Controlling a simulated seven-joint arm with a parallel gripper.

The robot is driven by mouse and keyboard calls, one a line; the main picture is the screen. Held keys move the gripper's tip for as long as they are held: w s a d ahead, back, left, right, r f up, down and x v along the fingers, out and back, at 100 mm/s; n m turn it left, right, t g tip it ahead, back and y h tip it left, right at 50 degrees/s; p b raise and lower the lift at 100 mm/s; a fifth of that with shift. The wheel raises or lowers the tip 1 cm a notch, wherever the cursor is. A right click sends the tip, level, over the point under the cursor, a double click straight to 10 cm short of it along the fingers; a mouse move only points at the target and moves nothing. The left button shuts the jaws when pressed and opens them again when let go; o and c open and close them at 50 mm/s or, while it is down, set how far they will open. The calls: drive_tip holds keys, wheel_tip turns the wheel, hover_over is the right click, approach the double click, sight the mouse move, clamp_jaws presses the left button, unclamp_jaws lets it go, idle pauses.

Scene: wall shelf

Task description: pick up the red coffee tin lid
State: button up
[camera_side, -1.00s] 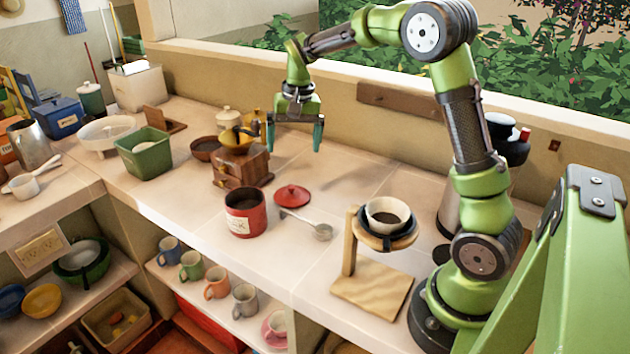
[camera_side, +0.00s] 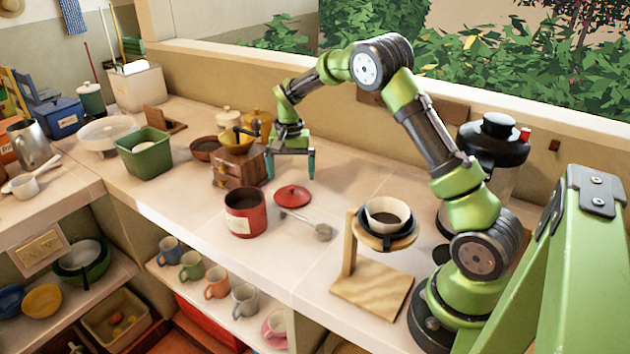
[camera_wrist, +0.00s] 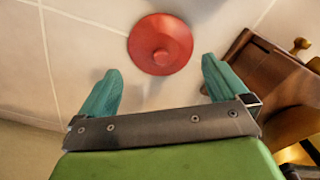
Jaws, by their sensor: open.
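The red coffee tin lid (camera_side: 292,195) lies flat on the tiled counter, knob up, just behind and right of the open red coffee tin (camera_side: 245,213). In the wrist view the lid (camera_wrist: 160,44) is at the top middle, beyond my fingertips and roughly centred between them. My gripper (camera_side: 290,177) is open and empty, pointing down above the counter just behind the lid. It also shows in the wrist view (camera_wrist: 161,82), with its two teal fingers spread apart. No finger touches the lid.
A wooden coffee grinder (camera_side: 238,166) stands close to the left of my gripper. A metal scoop (camera_side: 318,230) lies right beside the lid. A wooden pour-over stand (camera_side: 372,290) is to the right. The counter behind the lid and to its right is mostly clear.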

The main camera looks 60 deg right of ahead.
sight(291, 186)
wheel_tip(291, 186, down, 6)
drive_tip(key=shift+w+r, duration=0.1)
drive_tip(key=shift+r, duration=0.05)
idle(0.3)
